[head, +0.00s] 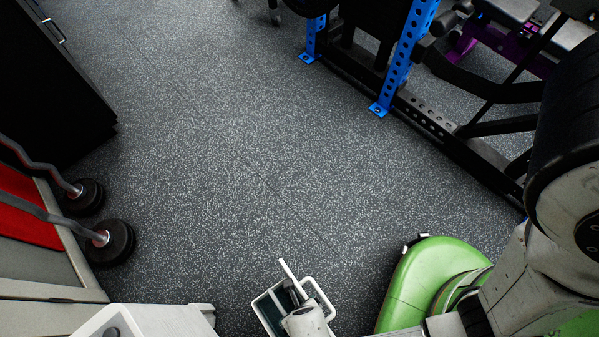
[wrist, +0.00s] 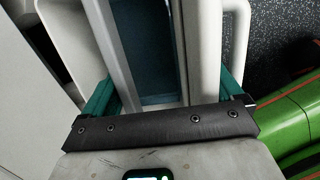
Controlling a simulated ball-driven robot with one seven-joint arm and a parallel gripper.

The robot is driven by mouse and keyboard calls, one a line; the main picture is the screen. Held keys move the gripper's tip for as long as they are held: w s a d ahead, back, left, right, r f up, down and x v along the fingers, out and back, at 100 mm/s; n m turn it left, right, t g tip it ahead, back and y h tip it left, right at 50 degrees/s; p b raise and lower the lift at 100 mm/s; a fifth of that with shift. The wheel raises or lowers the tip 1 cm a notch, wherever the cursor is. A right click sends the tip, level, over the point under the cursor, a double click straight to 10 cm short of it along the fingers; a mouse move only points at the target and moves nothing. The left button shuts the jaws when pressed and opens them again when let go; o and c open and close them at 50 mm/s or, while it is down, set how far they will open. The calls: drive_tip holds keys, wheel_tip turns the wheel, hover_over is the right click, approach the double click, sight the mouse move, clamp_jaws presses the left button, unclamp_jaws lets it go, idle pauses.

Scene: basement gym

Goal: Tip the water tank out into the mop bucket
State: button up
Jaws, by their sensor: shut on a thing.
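The water tank (wrist: 233,40) is a white, open-topped box with a rounded loop handle at its right side. It fills the upper part of the wrist view, and its inside looks dark blue-grey. My gripper (wrist: 165,92), with teal fingers, is shut on the tank. In the head view the tank (head: 323,296) shows small at the bottom centre, above the floor, partly covered by my wrist. Whether water is in it I cannot tell. I cannot make out the mop bucket in either view.
Speckled dark rubber floor (head: 240,150) is clear in the middle. Curl bars (head: 107,240) with black weights stand at the left, below a black cabinet (head: 55,85). A blue-posted rack (head: 405,55) stands at upper right. A white box-like thing (head: 150,321) is at bottom left.

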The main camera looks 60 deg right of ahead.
drive_tip(key=shift+r+p, duration=1)
drive_tip(key=shift+r, duration=0.05)
drive_tip(key=shift+w, duration=0.15)
